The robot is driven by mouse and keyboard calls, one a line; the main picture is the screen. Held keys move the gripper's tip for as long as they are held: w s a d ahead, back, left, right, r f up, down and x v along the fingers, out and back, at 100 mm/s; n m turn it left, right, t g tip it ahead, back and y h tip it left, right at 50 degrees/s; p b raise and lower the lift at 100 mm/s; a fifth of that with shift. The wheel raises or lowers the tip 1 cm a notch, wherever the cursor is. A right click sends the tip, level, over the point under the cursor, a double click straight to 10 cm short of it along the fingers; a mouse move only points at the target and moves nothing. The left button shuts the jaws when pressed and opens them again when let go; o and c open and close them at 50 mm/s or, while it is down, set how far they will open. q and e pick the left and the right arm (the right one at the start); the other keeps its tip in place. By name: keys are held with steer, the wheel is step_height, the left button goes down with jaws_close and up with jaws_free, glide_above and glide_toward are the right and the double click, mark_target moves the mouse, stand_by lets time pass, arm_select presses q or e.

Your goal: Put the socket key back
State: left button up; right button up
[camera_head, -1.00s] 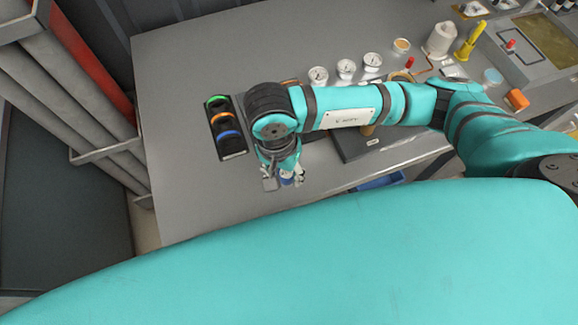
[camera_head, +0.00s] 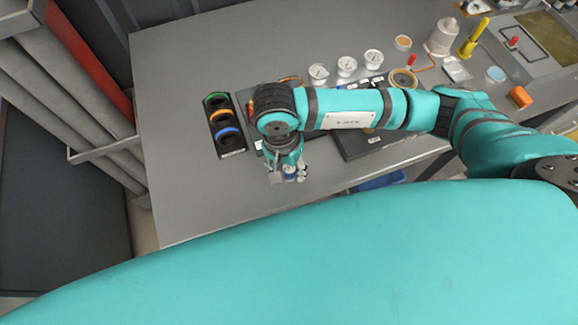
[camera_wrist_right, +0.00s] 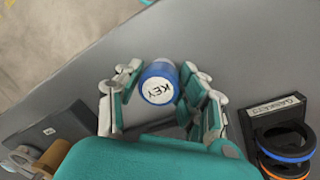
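The socket key (camera_wrist_right: 158,86) shows in the right wrist view as a blue cylinder with a white top marked KEY. My right gripper (camera_wrist_right: 160,78) has its fingers on both sides of it, closed against it. In the head view the right gripper (camera_head: 288,174) is over the front part of the bench, with a bit of blue between its fingers. The lower part of the key is hidden. My left gripper is not in view.
A black rack (camera_head: 226,134) of green, orange and blue rings, labelled GASKETS, is left of my gripper. A dark block (camera_head: 352,148) lies to the right, partly under my arm. White gauges (camera_head: 346,66) stand behind. The bench's left side (camera_head: 172,130) is clear.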

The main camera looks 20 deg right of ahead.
mark_target(284, 166)
steer(key=shift+o, duration=1.4)
steer(key=shift+w+r, duration=0.1)
steer(key=shift+r, duration=0.25)
steer(key=r+b, duration=0.1)
steer(key=r, duration=0.6)
steer(key=a+r+b, duration=0.1)
steer(key=r, duration=0.2)
steer(key=shift+w+r+b, duration=0.3)
steer(key=shift+w, duration=0.1)
steer(key=shift+r, duration=0.5)
steer(key=shift+s, duration=0.1)
